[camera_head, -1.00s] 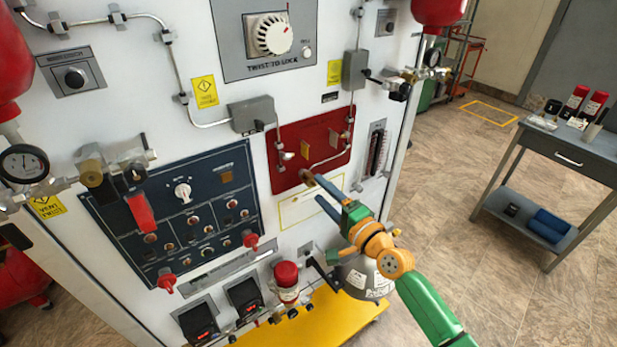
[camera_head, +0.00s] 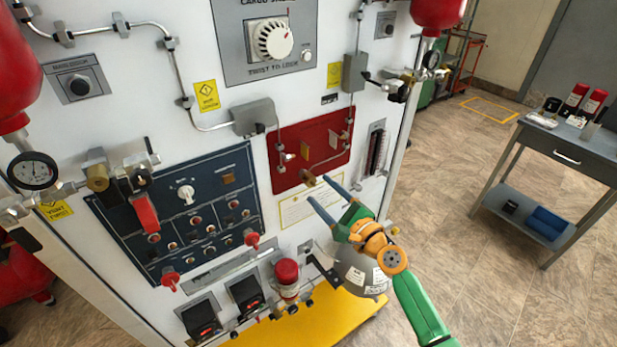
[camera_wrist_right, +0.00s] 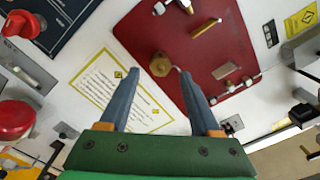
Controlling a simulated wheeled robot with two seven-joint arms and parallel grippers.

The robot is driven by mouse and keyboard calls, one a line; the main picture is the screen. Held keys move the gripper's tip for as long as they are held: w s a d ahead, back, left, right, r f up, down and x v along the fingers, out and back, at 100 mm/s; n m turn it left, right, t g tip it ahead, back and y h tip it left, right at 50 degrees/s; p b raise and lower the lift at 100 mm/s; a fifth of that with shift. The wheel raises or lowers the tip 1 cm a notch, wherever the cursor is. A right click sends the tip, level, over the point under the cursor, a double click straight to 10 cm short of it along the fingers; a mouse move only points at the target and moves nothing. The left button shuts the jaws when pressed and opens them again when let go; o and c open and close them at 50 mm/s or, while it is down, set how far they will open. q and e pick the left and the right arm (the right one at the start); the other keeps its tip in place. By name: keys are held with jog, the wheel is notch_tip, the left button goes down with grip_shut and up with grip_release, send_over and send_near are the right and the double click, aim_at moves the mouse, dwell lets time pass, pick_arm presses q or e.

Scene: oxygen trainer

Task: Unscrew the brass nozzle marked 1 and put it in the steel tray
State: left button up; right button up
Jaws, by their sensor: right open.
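A brass nozzle (camera_head: 308,181) sticks out at the lower edge of the red panel (camera_head: 290,180). It also shows in the right wrist view (camera_wrist_right: 160,65) as a hex-shaped brass piece just ahead of the gap between my fingers. I cannot read a number on it. My right gripper (camera_head: 318,188) is open and empty, with its blue fingertips close in front of the nozzle, one to each side. Whether a finger touches it I cannot tell. My left gripper is not in view. I cannot make out the steel tray clearly.
A grey side table (camera_head: 560,145) stands at the right with red-capped bottles and small items on top. A grey cylinder (camera_head: 358,272) and a yellow platform (camera_head: 325,315) are below my right gripper. Pipes and valves crowd the white panel; the floor at right is open.

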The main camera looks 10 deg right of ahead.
aim_at(315, 186)
jog(key=shift+r+m, duration=0.15)
jog(key=shift+m, duration=0.75)
jog(key=shift+m+p, duration=0.3)
jog(key=shift+m, duration=0.3)
pick_arm(q)
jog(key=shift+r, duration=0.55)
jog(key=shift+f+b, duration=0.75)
jog(key=shift+b, duration=0.05)
pick_arm(e)
jog(key=shift+x, duration=2)
jog(key=shift+s, duration=0.1)
